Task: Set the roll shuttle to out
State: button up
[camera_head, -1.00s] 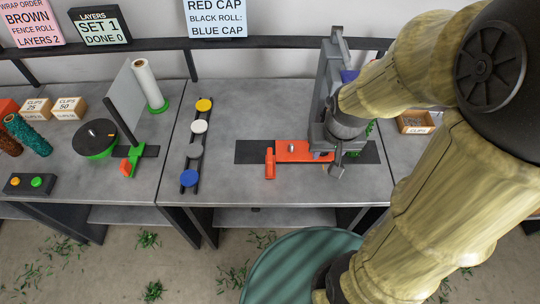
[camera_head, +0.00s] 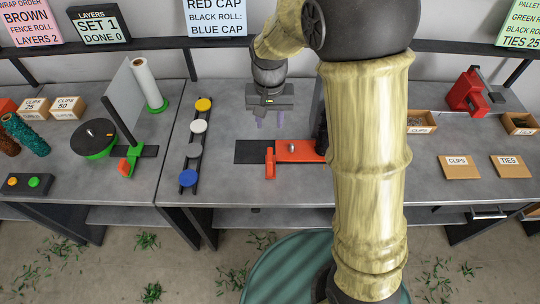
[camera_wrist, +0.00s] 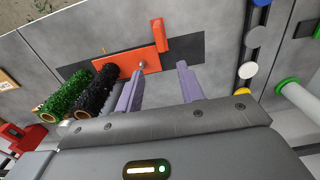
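The roll shuttle is an orange plate (camera_head: 292,146) on a dark track (camera_head: 250,152), with an upright-edged orange handle (camera_head: 270,163) at its left end. Bare track shows left of the plate. A black roll (camera_head: 320,132) stands by its right part, mostly behind my arm. The wrist view shows the plate (camera_wrist: 128,62), handle (camera_wrist: 159,36), black roll (camera_wrist: 95,90) and a green roll (camera_wrist: 66,92) beside it. My gripper (camera_head: 270,122) is open and empty, above the table behind the handle and plate, fingers down. Its parted fingers (camera_wrist: 158,88) show in the wrist view, touching nothing.
A black rack with yellow (camera_head: 204,104), white (camera_head: 199,126) and blue (camera_head: 188,178) caps stands left of the track. A shelf rail (camera_head: 150,45) runs behind. Clip and tie boxes (camera_head: 459,167) and a red device (camera_head: 465,90) stand right.

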aim_at(270, 154)
notch_tip(270, 154, down, 17)
jog(key=shift+f+p, duration=0.15)
jog(key=shift+p, duration=0.5)
grip_shut()
